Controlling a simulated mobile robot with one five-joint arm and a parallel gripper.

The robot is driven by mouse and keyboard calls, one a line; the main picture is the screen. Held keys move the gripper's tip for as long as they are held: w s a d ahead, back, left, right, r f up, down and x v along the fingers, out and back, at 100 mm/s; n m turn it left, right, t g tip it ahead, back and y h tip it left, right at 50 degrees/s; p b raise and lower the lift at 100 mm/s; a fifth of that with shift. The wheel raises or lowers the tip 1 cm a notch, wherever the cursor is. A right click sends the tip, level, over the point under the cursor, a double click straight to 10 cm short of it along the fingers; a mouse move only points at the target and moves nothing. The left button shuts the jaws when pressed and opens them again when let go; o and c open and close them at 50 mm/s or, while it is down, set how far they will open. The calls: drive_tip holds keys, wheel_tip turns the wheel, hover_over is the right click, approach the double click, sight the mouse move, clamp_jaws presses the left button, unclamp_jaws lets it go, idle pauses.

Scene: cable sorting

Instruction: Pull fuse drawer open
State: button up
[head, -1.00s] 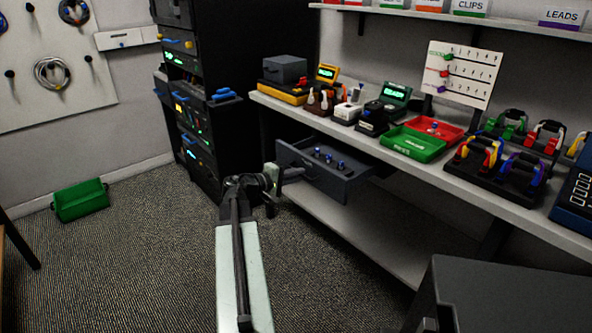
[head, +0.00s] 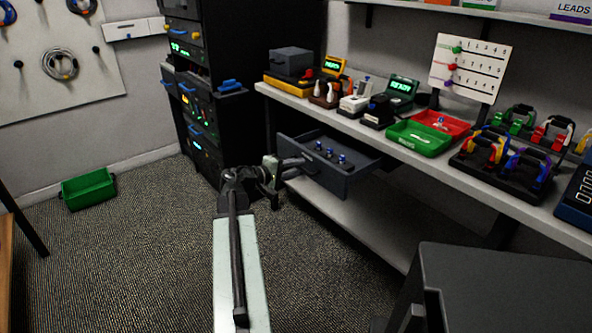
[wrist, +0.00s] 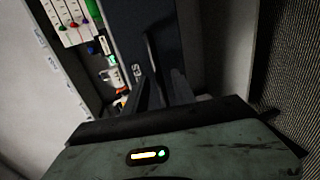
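The fuse drawer (head: 331,178) is a dark blue-grey drawer under the workbench. It stands pulled well out, and several blue-topped fuses (head: 329,153) stand upright in it. My gripper (head: 279,170) is at the drawer's front, by its handle (head: 293,162). In the wrist view my dark fingers (wrist: 166,92) stand apart in front of the dark drawer panel (wrist: 133,30), which bears partly hidden white lettering. I see a gap between the fingers and nothing clearly held. The gripper body hides the lower part of the wrist view.
The workbench (head: 480,178) carries a green tray (head: 418,139), a red tray (head: 452,123) and several devices. A dark rack (head: 235,60) stands left of it. A green bin (head: 88,188) lies on the floor at left. A dark cabinet (head: 500,290) is at front right.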

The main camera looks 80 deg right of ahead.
drive_tip(key=p+v, duration=0.1)
drive_tip(key=v, duration=0.6)
drive_tip(key=shift+w+a+p, duration=0.25)
drive_tip(key=shift+a+p, duration=0.05)
